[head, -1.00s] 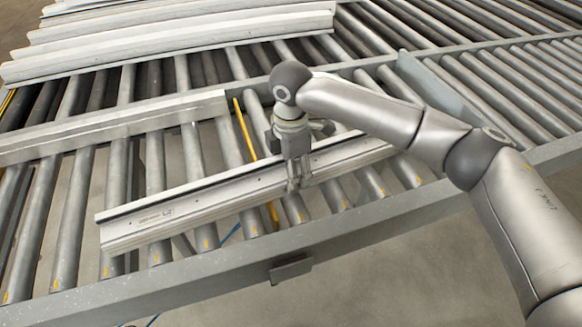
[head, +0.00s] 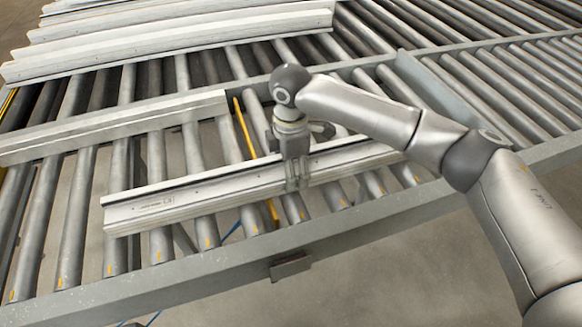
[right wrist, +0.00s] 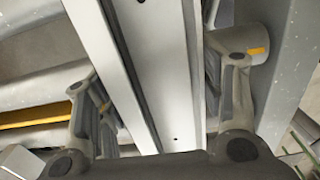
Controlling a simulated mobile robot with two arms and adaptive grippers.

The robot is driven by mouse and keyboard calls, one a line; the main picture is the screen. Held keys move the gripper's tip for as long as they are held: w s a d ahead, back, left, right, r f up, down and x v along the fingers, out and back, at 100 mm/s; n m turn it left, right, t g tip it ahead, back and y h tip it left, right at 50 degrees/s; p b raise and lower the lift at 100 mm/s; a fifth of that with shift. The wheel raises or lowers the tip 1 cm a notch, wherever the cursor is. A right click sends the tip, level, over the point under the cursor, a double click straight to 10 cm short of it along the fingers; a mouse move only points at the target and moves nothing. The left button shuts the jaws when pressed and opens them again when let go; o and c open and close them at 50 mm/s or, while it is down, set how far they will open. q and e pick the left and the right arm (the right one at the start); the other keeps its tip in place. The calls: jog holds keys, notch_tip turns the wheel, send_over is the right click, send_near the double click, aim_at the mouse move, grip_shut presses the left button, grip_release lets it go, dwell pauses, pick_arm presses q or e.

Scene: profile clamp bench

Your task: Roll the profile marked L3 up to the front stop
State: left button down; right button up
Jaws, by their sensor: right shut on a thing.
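A long pale metal profile (head: 200,192) lies across the rollers, slanting slightly up to the right. In the right wrist view the profile (right wrist: 160,75) runs between the two fingers (right wrist: 165,105). The right end of the profile is partly hidden behind my right arm. I cannot tell which part is the front stop. My left gripper is not in view.
Several pale profiles (head: 180,38) lie side by side at the upper left. Another long bar (head: 110,125) lies behind the held profile. The near frame rail (head: 220,265) carries a small bracket (head: 290,266). A grey upright plate (head: 437,82) stands at the right. A yellow strip (head: 244,128) runs between rollers.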

jog(key=o, duration=1.9)
jog(key=shift+w+a, duration=0.1)
jog(key=shift+r, duration=0.1)
